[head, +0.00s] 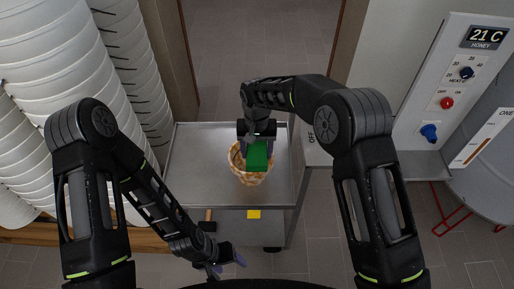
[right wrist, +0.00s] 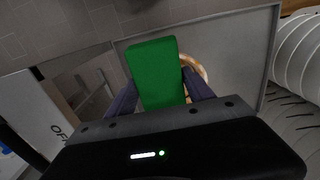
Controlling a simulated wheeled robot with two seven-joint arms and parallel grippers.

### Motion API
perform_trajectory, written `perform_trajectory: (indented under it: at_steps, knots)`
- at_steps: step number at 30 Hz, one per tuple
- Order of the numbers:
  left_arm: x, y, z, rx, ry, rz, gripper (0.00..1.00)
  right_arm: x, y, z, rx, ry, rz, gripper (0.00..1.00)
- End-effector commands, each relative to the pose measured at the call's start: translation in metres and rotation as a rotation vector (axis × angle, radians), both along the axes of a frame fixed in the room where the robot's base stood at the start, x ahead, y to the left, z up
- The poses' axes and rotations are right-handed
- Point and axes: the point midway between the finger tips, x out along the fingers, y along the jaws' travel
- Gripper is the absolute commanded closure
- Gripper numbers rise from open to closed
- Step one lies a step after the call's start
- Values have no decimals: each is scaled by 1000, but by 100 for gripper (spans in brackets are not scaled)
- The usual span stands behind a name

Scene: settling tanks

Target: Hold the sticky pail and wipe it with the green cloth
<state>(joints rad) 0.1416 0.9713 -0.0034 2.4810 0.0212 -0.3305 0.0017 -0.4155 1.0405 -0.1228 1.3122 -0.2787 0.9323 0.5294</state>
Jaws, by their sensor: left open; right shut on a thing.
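The sticky pail (head: 252,179) stands on a metal cart, with amber smears on its pale wall. The green cloth (head: 258,155) is gripped by my right gripper (head: 257,142) over the pail's mouth in the head view. In the right wrist view the cloth (right wrist: 156,72) stands between the fingers of my right gripper (right wrist: 155,95) and hides much of the pail (right wrist: 194,66). I cannot tell whether the cloth touches the pail. My left gripper (head: 224,265) is open and empty, low in front of the cart and apart from the pail.
The cart top (head: 200,150) is otherwise bare. A yellow item (head: 254,214) shows on its lower level. White stacked cylinders (head: 70,70) stand at left. A control panel (head: 450,90) and a grey drum (head: 485,150) stand at right.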

Motion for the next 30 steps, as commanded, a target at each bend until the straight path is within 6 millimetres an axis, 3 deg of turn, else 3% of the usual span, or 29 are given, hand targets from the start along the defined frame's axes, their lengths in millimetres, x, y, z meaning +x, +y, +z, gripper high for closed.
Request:
perform_trajectory:
  at_steps: [13, 15, 21, 30]
  knots:
    - [0, 0, 0, 0, 0, 0, 37, -1, 0, -65, 0, 2, -1, 79]
    - [0, 0, 0, 0, 0, 0, 37, 2, 0, -45, 2, -5, -1, 79]
    - [0, 0, 0, 0, 0, 0, 37, 1, 0, -19, 1, -2, 0, 79]
    - [0, 0, 0, 0, 0, 0, 37, 0, 0, -2, 0, 0, 0, 79]
